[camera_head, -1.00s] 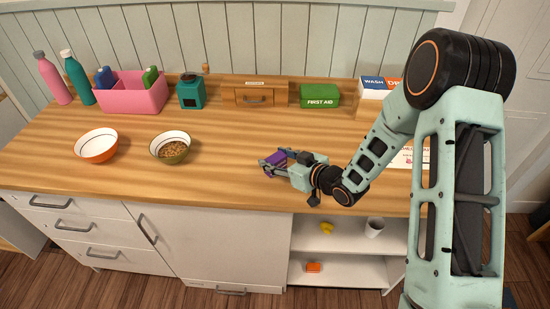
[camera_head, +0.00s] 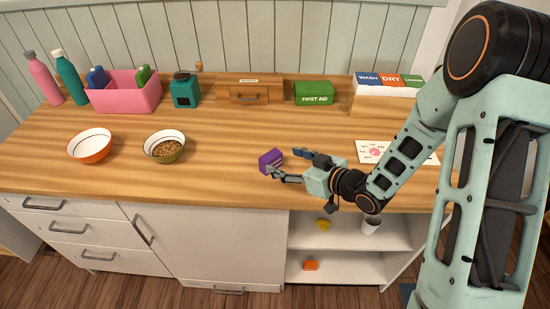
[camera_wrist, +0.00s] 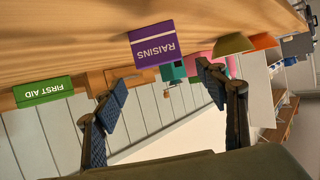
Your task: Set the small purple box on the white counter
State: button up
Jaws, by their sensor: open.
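The small purple box (camera_head: 270,160), labelled "RAISINS", stands on the wooden top of the white counter (camera_head: 218,176), near the front edge. My gripper (camera_head: 284,164) is open, just to the right of the box, with its fingers pointing at it. In the wrist view the purple box (camera_wrist: 152,44) appears beyond the open fingers (camera_wrist: 165,95), with nothing held between them. The box looks clear of both fingertips in that view.
An orange-and-white bowl (camera_head: 92,146) and a bowl of brown pieces (camera_head: 165,147) stand left of the box. A pink caddy (camera_head: 126,95), teal canister (camera_head: 185,90), small wooden drawer (camera_head: 249,93) and green first aid box (camera_head: 314,93) line the back. Open shelves (camera_head: 335,265) lie below.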

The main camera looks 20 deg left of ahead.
jog(key=v, duration=0.4)
jog(key=shift+s+d+r, duration=0.15)
jog(key=shift+s+d, duration=0.05)
jog(key=shift+d, duration=0.15)
jog(key=shift+w, duration=0.1)
jog(key=w+d+r+t+h, duration=0.4)
jog(key=w+d+r+h, duration=0.15)
jog(key=w+r, duration=0.65)
jog(key=w+d+r+m+t+h, duration=0.1)
jog(key=w+d+r+h, duration=0.15)
jog(key=r, duration=0.55)
jog(key=w+d+r+m+t+h, duration=0.15)
jog(key=d+r, duration=0.25)
jog(key=r, duration=0.5)
jog(key=s+d+f+m+g+h, duration=0.1)
jog(key=s+d+f+m+g, duration=0.2)
jog(key=s+d+m, duration=0.6)
jog(key=s+d+f+g+p, duration=0.1)
jog(key=s+f+g, duration=0.1)
jog(key=s, duration=1)
jog(key=s+f+g, duration=0.3)
jog(key=s, duration=1)
jog(key=shift+d+f+h+p, duration=0.4)
jog(key=shift+h, duration=0.05)
